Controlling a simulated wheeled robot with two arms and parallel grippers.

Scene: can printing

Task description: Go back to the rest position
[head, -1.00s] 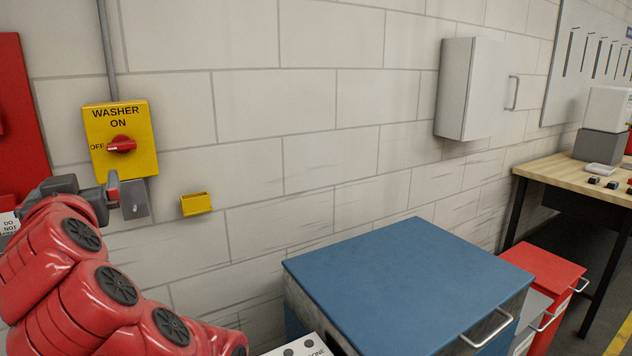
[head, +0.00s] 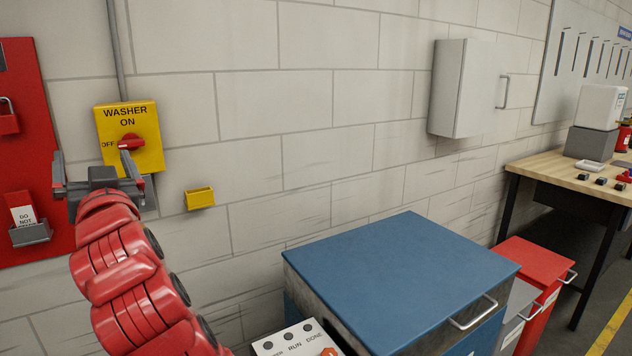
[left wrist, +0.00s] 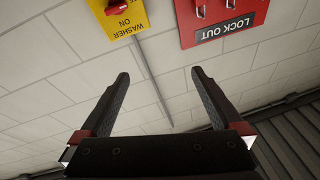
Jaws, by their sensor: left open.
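My left gripper (head: 98,168) is raised at the left in the head view, in front of the wall, with its fingers pointing up. Its fingers are apart and nothing is between them, as the left wrist view (left wrist: 160,95) also shows. The yellow washer switch box (head: 138,125) with its red knob (head: 131,142) is on the wall beside the gripper. One finger overlaps the box in the picture; I cannot tell whether they touch. The knob points toward the left, at OFF. My right gripper is not in view.
The red lockout board (head: 30,100) holds a red padlock (head: 8,118) and a tag holder (head: 30,233). A small yellow tray (head: 200,198) hangs on the wall. A blue-topped cabinet (head: 395,280) stands below, with red drawers (head: 535,262) and a workbench (head: 560,165) to the right.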

